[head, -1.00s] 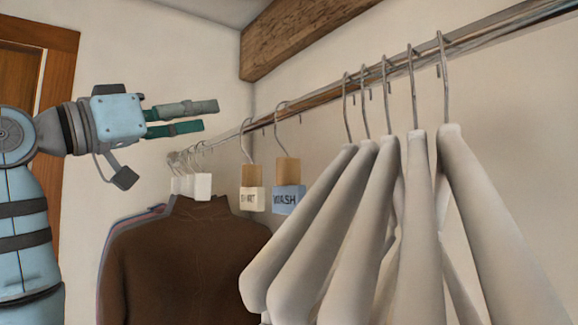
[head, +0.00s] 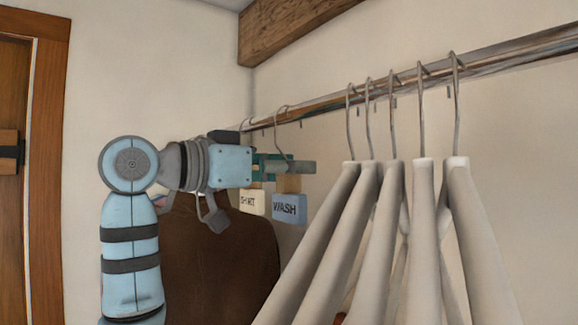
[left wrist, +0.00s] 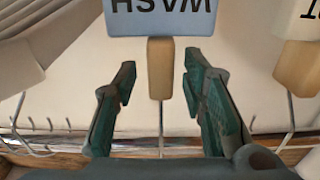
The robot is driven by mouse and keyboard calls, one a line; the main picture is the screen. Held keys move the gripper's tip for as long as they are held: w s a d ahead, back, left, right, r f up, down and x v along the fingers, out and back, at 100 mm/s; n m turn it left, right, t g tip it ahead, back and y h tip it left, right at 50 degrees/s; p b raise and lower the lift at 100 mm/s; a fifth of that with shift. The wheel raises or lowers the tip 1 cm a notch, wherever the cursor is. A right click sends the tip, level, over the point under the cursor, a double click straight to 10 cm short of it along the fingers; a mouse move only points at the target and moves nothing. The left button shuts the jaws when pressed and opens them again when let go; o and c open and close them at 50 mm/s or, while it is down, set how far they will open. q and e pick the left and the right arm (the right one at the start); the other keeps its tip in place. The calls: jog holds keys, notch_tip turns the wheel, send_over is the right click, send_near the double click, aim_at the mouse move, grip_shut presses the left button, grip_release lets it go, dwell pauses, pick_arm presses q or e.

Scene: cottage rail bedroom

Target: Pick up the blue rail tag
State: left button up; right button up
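The blue rail tag (head: 289,208), lettered WASH, hangs by a wooden block and a wire hook from the rail. In the left wrist view the tag (left wrist: 160,18) shows upside down, with its wooden block (left wrist: 161,68) between my fingers. My left gripper (head: 303,167) is at the height of the wooden block, just above the blue plate. It also shows in the left wrist view (left wrist: 158,78), open, with a gap on each side of the block. The fingers hide part of the block and hook in the head view. My right gripper is not in view.
A cream tag (head: 253,201) hangs close left of the blue one. Pale hangers (head: 372,220) hang from the rail (head: 400,79) on the right. A brown garment (head: 215,255) hangs behind my left arm. A wooden beam (head: 290,27) is above.

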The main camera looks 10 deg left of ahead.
pick_arm(q)
jog(key=shift+w+f, duration=0.15)
jog(key=shift+w, duration=0.05)
jog(key=shift+c, duration=1.1)
jog(key=shift+s, duration=0.1)
jog(key=c, duration=0.7)
jog(key=shift+s, duration=0.1)
